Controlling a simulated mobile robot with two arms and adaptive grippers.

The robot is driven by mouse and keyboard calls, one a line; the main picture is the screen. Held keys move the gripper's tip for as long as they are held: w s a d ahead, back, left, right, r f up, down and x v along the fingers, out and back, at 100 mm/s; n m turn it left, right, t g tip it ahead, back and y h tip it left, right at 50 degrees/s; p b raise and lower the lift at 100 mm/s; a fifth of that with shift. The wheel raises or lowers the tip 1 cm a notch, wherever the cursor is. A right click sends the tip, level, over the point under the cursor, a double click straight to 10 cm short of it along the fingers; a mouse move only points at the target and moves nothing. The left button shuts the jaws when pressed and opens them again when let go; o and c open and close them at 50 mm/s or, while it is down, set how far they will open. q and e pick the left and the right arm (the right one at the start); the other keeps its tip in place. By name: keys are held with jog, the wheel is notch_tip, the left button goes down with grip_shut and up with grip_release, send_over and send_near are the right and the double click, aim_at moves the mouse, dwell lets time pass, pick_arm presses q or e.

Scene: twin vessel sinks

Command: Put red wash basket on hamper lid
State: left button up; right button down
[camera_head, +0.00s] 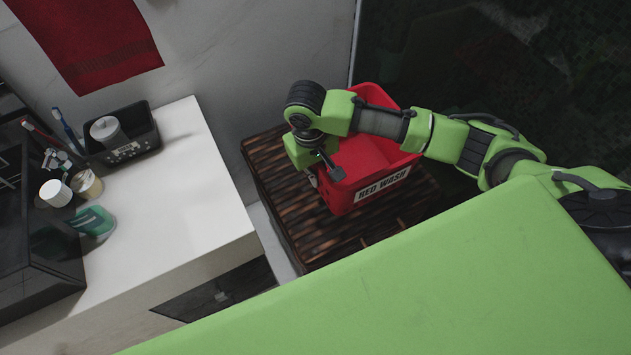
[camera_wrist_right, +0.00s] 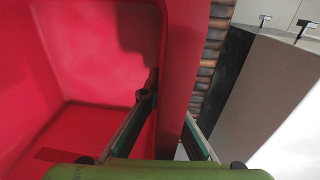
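The red wash basket (camera_head: 365,158), with a white "RED WASH" label on its front, is over the brown woven hamper lid (camera_head: 276,181). It looks upright; its underside is hidden, so full contact with the lid cannot be seen. My right gripper (camera_head: 327,171) is at the basket's left wall. In the right wrist view, one finger is inside the basket (camera_wrist_right: 85,50) and the other outside, with the wall between them. The fingertips (camera_wrist_right: 169,105) appear closed against both faces of the wall. My left gripper is not in view.
A white counter (camera_head: 185,200) stands left of the hamper, with a black caddy (camera_head: 122,135), cups and toothbrushes on it. A red towel (camera_head: 90,40) hangs on the wall behind. Dark glass (camera_head: 460,60) is at the back right.

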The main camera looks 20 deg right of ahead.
jog(key=shift+w+f, duration=0.6)
jog(key=shift+f, duration=1.55)
jog(key=shift+s+f, duration=0.1)
jog(key=c, duration=2.3)
grip_release()
jog(key=r, duration=0.8)
jog(key=a+r, duration=0.1)
jog(key=r, duration=0.3)
jog(key=shift+r, duration=0.1)
